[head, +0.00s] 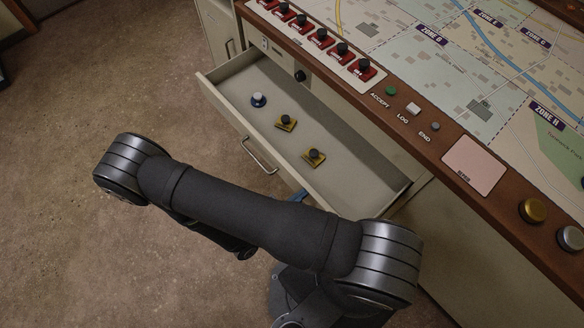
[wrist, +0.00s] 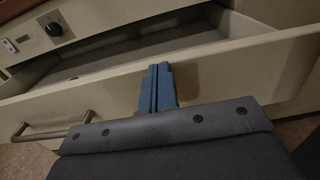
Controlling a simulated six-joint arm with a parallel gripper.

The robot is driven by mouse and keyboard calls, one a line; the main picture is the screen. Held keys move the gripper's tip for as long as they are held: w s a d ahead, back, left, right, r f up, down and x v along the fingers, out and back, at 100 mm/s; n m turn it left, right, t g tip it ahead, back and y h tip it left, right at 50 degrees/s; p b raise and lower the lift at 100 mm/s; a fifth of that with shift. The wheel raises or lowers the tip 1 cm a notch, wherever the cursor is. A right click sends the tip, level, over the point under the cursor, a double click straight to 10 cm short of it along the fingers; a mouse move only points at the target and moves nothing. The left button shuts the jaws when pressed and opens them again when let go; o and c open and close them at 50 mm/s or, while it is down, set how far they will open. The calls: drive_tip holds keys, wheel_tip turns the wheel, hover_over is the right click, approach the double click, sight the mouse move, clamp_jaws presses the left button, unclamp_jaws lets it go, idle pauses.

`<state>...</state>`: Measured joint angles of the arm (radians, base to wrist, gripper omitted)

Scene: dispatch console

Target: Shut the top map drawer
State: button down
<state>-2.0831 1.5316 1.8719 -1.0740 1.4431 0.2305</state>
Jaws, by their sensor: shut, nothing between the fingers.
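The top map drawer (head: 226,112) stands open, pulled well out from the console. Its bar handle (head: 258,156) is on the outside of the front panel. In the wrist view the drawer front (wrist: 238,72) crosses the picture, with the handle (wrist: 50,131) at lower left. My gripper (wrist: 159,70) has its blue fingers shut together and empty. They stand at the drawer front, right of the handle, with the tips reaching about its top edge; I cannot tell whether they touch it. In the head view my arm hides most of the gripper, and only a bit of blue shows.
A black knob (wrist: 54,30) sits above the opening. The floor at left is clear.

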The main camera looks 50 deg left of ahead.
sight(311, 187)
drive_tip(key=w, duration=2.1)
drive_tip(key=shift+w, duration=0.1)
drive_tip(key=shift+s, duration=7)
